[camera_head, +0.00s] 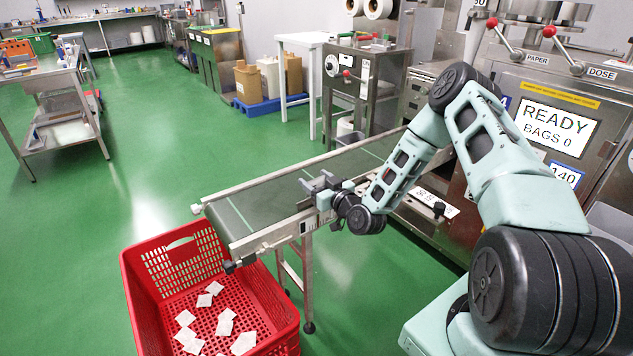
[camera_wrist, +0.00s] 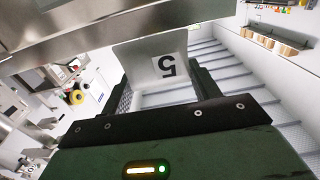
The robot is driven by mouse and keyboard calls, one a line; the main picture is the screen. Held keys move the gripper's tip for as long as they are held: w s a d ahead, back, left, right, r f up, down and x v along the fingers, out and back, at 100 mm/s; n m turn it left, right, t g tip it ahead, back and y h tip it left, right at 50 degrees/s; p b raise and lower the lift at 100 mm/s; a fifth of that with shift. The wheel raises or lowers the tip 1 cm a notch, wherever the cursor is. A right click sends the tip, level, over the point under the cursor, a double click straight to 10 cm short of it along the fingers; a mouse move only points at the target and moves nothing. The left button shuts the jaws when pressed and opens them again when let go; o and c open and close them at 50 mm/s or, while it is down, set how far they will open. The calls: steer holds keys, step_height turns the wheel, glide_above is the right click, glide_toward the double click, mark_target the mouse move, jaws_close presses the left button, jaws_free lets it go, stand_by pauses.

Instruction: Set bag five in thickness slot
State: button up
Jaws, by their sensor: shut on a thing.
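My gripper (camera_head: 318,183) is at the side rail of the conveyor (camera_head: 270,196) in the head view. In the wrist view my gripper (camera_wrist: 165,92) is shut on bag five (camera_wrist: 150,58), a pale bag with a black 5 that reads upside down. The bag sticks out beyond the fingers, and its far edge is close to a broad metal bar (camera_wrist: 110,22) across the top. I cannot tell whether the bag touches the bar or sits in a slot. In the head view I cannot make out the bag. I cannot identify the thickness slot for sure.
A red crate (camera_head: 142,290) with several white bags (camera_head: 226,322) stands below the conveyor's near end. The packing machine (camera_head: 560,90) at right reads READY, BAGS 0. A steel cart (camera_head: 60,85) stands at left. The green floor (camera_head: 150,180) between is clear.

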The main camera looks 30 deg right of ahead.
steer(key=shift+f, duration=0.1)
steer(key=o, duration=0.9)
steer(key=shift+r, duration=0.2)
steer(key=s, duration=1.2)
steer(key=shift+d+f+b, duration=0.1)
steer(key=shift+d+b, duration=0.05)
steer(key=shift+b, duration=0.15)
